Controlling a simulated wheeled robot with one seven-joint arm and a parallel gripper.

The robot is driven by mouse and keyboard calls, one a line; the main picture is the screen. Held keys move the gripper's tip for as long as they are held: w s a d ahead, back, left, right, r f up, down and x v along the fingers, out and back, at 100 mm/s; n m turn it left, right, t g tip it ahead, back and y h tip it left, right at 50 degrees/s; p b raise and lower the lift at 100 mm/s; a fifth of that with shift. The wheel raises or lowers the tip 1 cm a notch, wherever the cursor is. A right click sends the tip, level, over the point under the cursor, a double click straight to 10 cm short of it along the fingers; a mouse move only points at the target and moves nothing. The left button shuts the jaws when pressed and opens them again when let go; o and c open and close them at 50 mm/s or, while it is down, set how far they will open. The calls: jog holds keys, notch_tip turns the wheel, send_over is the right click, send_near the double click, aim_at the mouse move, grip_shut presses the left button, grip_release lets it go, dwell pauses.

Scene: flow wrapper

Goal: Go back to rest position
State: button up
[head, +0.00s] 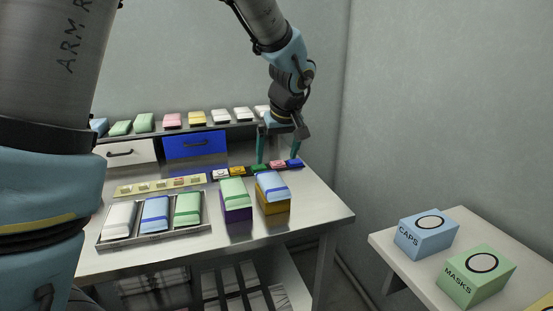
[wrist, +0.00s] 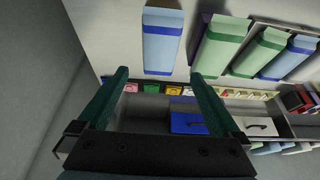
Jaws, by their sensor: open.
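My gripper (head: 279,158) hangs over the back right part of the steel table (head: 310,215), with its two teal fingers apart and nothing between them. In the wrist view the fingers (wrist: 160,75) also stand wide open and empty. A blue pack (head: 272,186) lies on a gold box (head: 274,215) in front of the gripper, apart from it; the pack also shows beyond the fingertips in the wrist view (wrist: 163,45). A green pack (head: 233,191) lies on a purple box (head: 238,214) to its left.
A tray (head: 150,239) holds white, blue and green packs. Small coloured items (head: 236,171) line the table's back. Behind are a blue drawer (head: 195,146), a white drawer (head: 140,152) and a shelf of packs. CAPS (head: 425,240) and MASKS (head: 472,281) boxes stand on a right-hand table.

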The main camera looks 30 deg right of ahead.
dwell(0.3)
jog(key=shift+g+y, duration=0.3)
jog(key=shift+g, duration=0.1)
jog(key=a, duration=0.2)
jog(key=w+a, duration=0.1)
jog(key=a, duration=0.2)
jog(key=w+a+f, duration=0.1)
jog(key=a, duration=0.1)
jog(key=shift+a, duration=0.4)
jog(key=s+a+f+g, duration=0.1)
jog(key=s+a, duration=0.3)
jog(key=a, duration=1)
jog(key=s+a+f+g, duration=0.1)
jog(key=s+a+f, duration=0.2)
jog(key=a, duration=1.1)
jog(key=shift+s+a, duration=0.15)
jog(key=shift+s, duration=0.5)
